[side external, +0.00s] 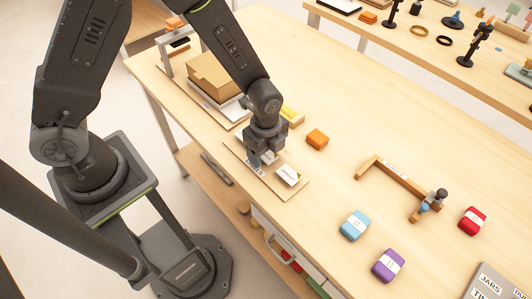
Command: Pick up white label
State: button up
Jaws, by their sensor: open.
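My gripper (260,160) points down over a thin wooden board (286,192) near the table's front edge. Its jaws are open. A small white block-like piece (288,175) lies on the board just right of the jaws and looks apart from them. A white strip with dark lettering (253,169) lies at the board's left part, right below the jaws and partly hidden by them. I cannot tell which of these is the white label, nor whether a finger touches the strip.
An orange block (317,138) and a yellow item (291,115) sit behind the gripper. A cardboard box (213,76) stands further back left. A wooden bracket (395,172), blue (355,225), purple (388,265) and red (472,220) bundles lie to the right. Bare tabletop lies between.

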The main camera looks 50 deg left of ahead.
jog(key=c, duration=1)
